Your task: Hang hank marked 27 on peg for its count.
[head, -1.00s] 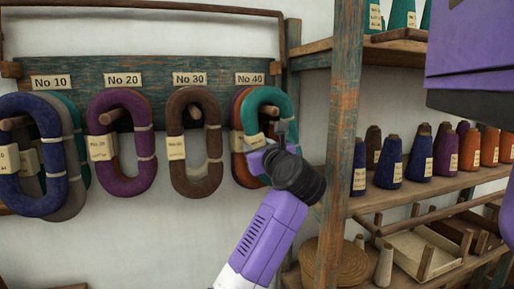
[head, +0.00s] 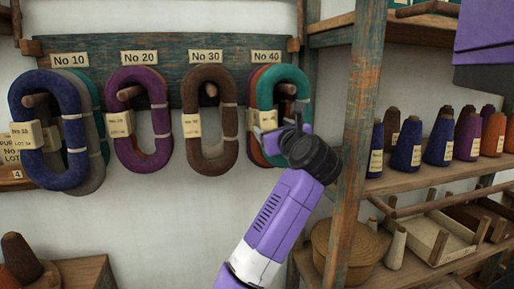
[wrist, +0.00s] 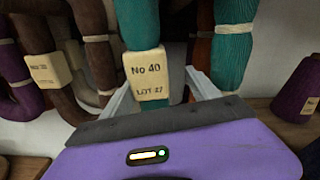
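The teal hank (head: 303,95) hangs in front on the No 40 peg (head: 287,88), over an orange and a dark hank. Its tag, reading No 40, LOT 27 (wrist: 148,74), faces the wrist camera. The No 40 sign (head: 267,56) is above the peg. My gripper (head: 280,120) is at the hank's left strand, by the tag. In the wrist view its fingers (wrist: 160,88) stand either side of the tagged strand, apart, with a gap showing on the right. The hank's lower part is partly hidden behind my wrist.
Brown (head: 208,165), purple (head: 114,150) and blue (head: 78,130) hanks hang to the left under No 30, No 20 and No 10. A wooden post (head: 355,150) and a shelf of yarn cones (head: 440,175) stand close on the right. A basket (head: 350,255) is below.

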